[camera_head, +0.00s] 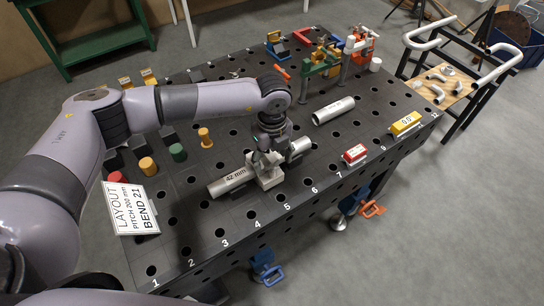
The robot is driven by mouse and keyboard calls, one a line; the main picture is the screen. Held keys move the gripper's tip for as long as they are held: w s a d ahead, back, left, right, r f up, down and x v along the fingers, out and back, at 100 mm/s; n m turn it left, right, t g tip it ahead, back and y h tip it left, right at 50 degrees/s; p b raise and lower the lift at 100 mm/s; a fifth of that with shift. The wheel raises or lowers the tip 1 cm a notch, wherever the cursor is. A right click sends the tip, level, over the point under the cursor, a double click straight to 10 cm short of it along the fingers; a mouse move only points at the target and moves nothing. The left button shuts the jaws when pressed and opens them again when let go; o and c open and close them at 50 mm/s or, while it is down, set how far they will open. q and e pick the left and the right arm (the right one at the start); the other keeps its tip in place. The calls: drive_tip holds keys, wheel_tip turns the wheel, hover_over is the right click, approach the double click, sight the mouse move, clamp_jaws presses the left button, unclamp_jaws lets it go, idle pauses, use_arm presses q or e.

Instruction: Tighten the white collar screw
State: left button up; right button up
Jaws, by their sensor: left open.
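A light grey-white block-like collar (269,179) sits on the black perforated table, around or against a metal tube (231,182) marked "42 mm". The tube's other end (299,147) shows to the right of the collar. My left arm reaches in from the left, and my left gripper (265,160) points down right at the top of the collar. It is open; whether its fingers touch the collar or its screw I cannot tell. The screw itself is hidden or too small to make out. My right gripper is not in view.
Coloured pegs and a layout card (131,208) are at left. Clamps (320,58) stand at the back. The front table edge is fairly clear.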

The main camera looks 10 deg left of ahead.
use_arm(q)
drive_tip(key=shift+f, duration=0.6)
drive_tip(key=shift+s+a+r, duration=0.1)
drive_tip(key=shift+s+r, duration=0.05)
drive_tip(key=c, duration=1.2)
clamp_jaws()
